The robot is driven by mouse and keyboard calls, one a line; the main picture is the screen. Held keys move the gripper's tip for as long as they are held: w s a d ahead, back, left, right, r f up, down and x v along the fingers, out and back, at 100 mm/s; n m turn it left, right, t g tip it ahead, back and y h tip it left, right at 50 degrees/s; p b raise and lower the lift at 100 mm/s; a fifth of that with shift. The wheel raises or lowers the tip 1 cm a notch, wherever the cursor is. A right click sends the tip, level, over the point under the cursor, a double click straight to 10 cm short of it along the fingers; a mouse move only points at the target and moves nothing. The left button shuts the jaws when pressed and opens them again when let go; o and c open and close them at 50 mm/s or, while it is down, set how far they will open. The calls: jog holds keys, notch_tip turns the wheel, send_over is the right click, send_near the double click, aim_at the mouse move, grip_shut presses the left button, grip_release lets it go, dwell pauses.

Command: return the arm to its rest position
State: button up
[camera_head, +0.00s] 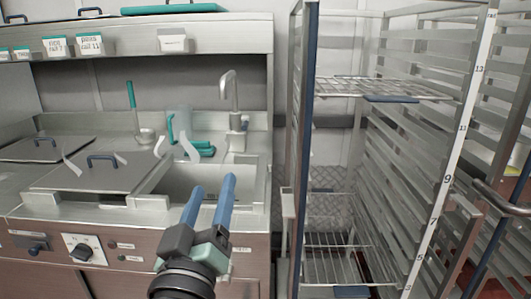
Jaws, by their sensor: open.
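My gripper (213,190) shows in the head view at the lower middle. Its two blue fingers are apart and point up and away, with nothing between them. It is in front of the sink counter, and its fingertips overlap the near edge of the sink basin (185,180) in the picture. I cannot tell how far the fingertips are from the sink. The rest of my arm runs down out of the bottom of the view.
A tap (233,110), a ladle (133,105) and teal-handled tools (188,145) stand behind. A tall metal rack (365,90) with wire shelves stands close on the right.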

jog(key=s+d+r+m+t+p, duration=0.1)
jog(key=s+d+r+m+t, duration=0.15)
jog(key=s+r, duration=0.45)
jog(key=s+d+r+m+t+y+p, duration=0.1)
jog(key=s+d+r+t, duration=0.15)
jog(key=r, duration=0.85)
jog(key=s+d+r+m+t, duration=0.25)
jog(key=s+r, duration=0.25)
jog(key=r, duration=0.5)
notch_tip(320, 180, up, 17)
jog(key=p, duration=1.8)
jog(key=shift+d+f+n, duration=0.15)
jog(key=shift+n, duration=0.25)
jog(key=shift+w+g, duration=0.1)
jog(key=shift+g, duration=0.15)
